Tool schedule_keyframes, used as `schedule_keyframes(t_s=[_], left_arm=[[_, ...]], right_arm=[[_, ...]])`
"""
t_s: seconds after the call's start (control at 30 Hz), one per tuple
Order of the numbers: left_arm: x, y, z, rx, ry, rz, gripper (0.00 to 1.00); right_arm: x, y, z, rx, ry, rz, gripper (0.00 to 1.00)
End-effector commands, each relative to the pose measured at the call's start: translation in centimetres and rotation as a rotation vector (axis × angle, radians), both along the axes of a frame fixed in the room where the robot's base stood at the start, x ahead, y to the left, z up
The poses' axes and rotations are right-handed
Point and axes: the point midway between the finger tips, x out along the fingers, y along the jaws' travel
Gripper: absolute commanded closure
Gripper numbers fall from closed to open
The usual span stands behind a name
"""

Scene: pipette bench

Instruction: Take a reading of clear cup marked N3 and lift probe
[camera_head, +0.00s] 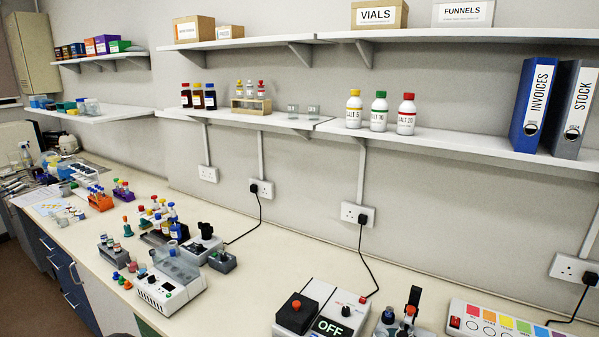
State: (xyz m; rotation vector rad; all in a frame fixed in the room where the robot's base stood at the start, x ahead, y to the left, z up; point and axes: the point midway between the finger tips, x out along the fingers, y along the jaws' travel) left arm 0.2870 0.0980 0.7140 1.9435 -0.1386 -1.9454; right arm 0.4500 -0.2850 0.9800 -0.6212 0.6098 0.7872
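No cup with a readable N3 mark shows. Two small clear cups, the left clear cup (293,111) and the right clear cup (313,112), stand on the middle wall shelf; their marks are too small to read. More small clear containers (66,217) stand at the left of the bench. No probe can be told for sure. A grey device (388,327) with a dark upright part stands at the bottom edge, partly cut off. Beside it is a box with a display (331,327) reading OFF. Neither gripper is in view.
A white instrument (170,283) with a clear lid stands at the bench front. Bottle and tube racks (163,235) stand behind it. A colour-marked panel (500,318) lies at the right. The bench middle (285,255) is mostly clear; a black cable crosses its back.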

Motion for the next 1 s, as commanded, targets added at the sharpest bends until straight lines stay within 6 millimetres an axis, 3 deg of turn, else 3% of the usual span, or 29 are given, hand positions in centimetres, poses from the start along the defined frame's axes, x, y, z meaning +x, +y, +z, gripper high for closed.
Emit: schedule_keyframes(t_s=[0.7,1.0], left_arm=[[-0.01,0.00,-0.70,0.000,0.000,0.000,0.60],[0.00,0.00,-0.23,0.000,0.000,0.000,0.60]], right_arm=[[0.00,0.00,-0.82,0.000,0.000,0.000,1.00],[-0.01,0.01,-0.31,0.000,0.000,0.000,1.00]])
